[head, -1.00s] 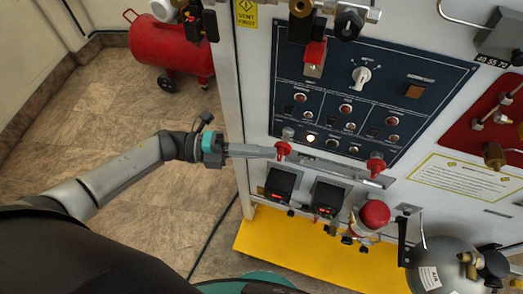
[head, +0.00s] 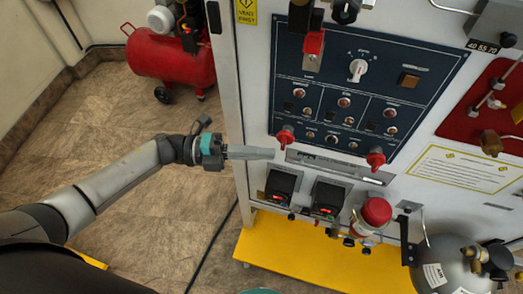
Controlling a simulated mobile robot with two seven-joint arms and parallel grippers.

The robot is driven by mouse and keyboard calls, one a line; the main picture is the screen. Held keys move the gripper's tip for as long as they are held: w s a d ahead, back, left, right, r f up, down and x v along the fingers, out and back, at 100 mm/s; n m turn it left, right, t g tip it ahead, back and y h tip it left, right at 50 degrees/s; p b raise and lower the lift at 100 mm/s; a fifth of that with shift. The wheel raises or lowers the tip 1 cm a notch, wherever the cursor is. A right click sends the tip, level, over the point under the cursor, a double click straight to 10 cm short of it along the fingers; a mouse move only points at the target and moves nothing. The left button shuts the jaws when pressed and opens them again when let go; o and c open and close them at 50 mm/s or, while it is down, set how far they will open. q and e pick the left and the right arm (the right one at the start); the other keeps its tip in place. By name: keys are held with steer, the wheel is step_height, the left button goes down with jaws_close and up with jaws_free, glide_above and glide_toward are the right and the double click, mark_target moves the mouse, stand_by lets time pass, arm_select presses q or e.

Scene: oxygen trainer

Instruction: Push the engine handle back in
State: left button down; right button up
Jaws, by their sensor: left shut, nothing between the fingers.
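Two red handles sit along the lower edge of the dark blue control panel (head: 424,88). The left red handle (head: 285,135) is close against the panel; the right one (head: 375,158) hangs at the panel's lower right. I cannot read which is labelled the engine handle, but my left gripper is by the left one. My left gripper (head: 270,153) is shut and empty, its fingertips just below and left of that handle, seemingly apart from it. My right gripper is out of view.
A yellow base (head: 290,250) juts out at the floor. A red compressor tank (head: 170,54) stands back left.

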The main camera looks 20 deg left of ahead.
arm_select(q)
steer(key=b+v, duration=0.1)
steer(key=v, duration=0.9)
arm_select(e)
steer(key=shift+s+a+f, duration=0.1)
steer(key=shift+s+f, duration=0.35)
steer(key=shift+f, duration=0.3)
arm_select(q)
steer(key=shift+s, duration=0.15)
